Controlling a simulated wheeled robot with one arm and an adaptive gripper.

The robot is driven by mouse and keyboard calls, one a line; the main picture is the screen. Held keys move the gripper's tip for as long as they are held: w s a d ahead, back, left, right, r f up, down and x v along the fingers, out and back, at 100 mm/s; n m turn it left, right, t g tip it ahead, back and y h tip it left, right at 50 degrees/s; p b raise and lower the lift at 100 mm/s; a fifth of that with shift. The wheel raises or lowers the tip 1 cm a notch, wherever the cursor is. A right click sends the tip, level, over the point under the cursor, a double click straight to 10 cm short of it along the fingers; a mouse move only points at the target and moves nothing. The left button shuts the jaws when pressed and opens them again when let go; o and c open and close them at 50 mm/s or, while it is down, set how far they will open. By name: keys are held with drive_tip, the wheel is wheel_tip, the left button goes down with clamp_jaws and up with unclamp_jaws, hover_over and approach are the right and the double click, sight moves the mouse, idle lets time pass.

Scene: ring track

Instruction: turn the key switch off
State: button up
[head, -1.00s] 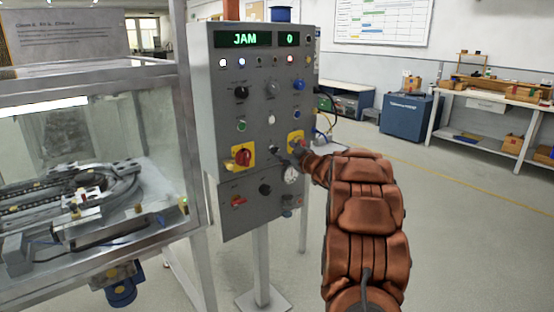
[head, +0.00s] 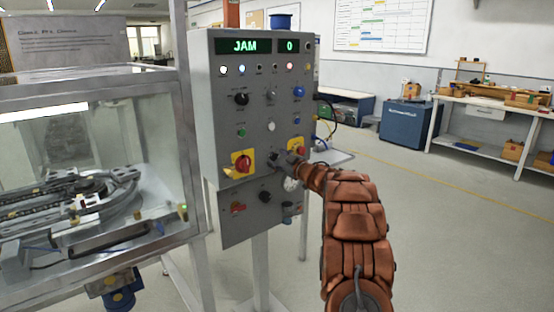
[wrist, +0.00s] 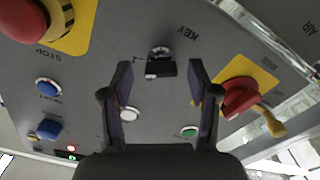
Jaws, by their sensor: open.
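The key switch (wrist: 161,53), with a dark key or handle (wrist: 161,68) and a "KEY" label, sits on the grey control panel (head: 225,112). In the wrist view, which is upside down, it lies between the fingertips of my gripper (wrist: 159,67). The two fingers are spread on either side of the key with gaps; I cannot tell whether they touch it. In the head view my gripper (head: 281,160) is at the panel's lower middle and hides most of the switch. The key's exact angle is unclear.
A red rotary handle on a yellow plate (head: 242,163) and a red stop button (head: 297,144) flank the key switch. White (wrist: 129,114) and green (wrist: 189,132) buttons are close by. The display (head: 245,46) reads JAM. A glass-walled machine (head: 90,160) stands left; open floor lies right.

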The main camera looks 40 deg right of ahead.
drive_tip(key=shift+w+f, duration=0.1)
drive_tip(key=shift+w, duration=0.35)
drive_tip(key=shift+c, duration=0.3)
clamp_jaws()
